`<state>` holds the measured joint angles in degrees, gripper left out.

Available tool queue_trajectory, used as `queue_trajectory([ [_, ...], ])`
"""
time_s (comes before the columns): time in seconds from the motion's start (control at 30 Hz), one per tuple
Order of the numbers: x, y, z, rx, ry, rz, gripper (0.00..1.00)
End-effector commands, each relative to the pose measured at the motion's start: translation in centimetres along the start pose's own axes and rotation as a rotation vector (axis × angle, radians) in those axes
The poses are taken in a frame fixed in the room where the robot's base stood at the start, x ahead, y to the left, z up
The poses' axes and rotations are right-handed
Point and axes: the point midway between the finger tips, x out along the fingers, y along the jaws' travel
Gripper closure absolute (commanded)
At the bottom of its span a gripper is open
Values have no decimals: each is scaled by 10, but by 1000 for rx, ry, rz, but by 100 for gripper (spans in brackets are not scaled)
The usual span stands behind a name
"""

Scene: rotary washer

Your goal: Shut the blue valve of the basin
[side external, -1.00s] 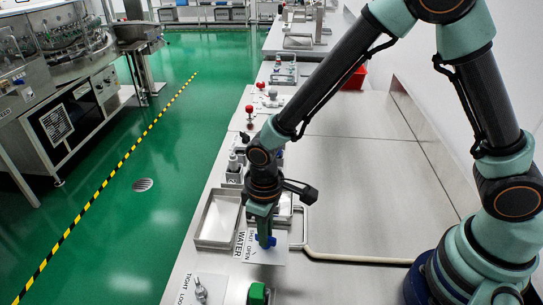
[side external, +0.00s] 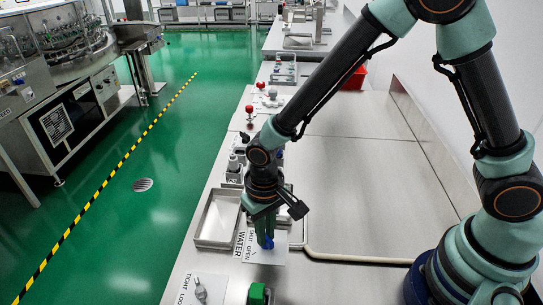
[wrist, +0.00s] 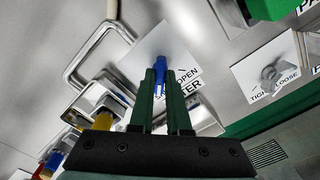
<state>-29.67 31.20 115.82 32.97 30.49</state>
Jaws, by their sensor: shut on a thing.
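The blue valve (side external: 267,242) is a small blue lever on a white plate (side external: 275,255) marked SHUT, OPEN and WATER. In the wrist view the lever (wrist: 159,68) stands between my fingertips, over the white plate (wrist: 150,52). Part of the lettering is hidden there by my fingers. My gripper (side external: 264,228) points down from above and is shut on the blue lever; its green fingers (wrist: 158,84) also show in the wrist view. I cannot read exactly which mark the lever points to.
A shallow metal basin (side external: 202,240) lies left of the valve. A bent metal handle (side external: 304,230) stands to its right. A TIGHT/LOOSE plate (side external: 188,291) with a grey knob (side external: 201,292) and a green block (side external: 258,293) are nearer the camera.

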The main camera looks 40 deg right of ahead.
Motion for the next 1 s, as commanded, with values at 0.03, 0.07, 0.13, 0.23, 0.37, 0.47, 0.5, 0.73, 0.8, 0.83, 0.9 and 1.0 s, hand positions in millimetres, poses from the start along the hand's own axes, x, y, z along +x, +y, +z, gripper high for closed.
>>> queue_trajectory([
  [0.03, -1, 0, 0, 4, -1, 1, 100],
  [0.07, -1, 0, 0, 4, -1, 1, 100],
  [0.13, -1, 0, 0, 4, -1, 1, 100],
  [0.23, -1, 0, 0, 3, -1, 1, 100],
  [0.37, -1, 0, 0, 3, -1, 1, 62],
  [0.47, -1, 0, 0, 2, -1, 1, 55],
  [0.5, -1, 0, 0, 2, -1, 0, 55],
  [0.73, -2, 0, 0, 1, 0, 0, 55],
  [0.8, -6, 0, 0, 1, 1, -1, 55],
  [0.83, -8, 0, -1, 1, 2, -1, 55],
  [0.9, -17, 0, -1, 1, 3, -2, 55],
  [1.0, -35, -1, -1, 1, 6, -3, 55],
])
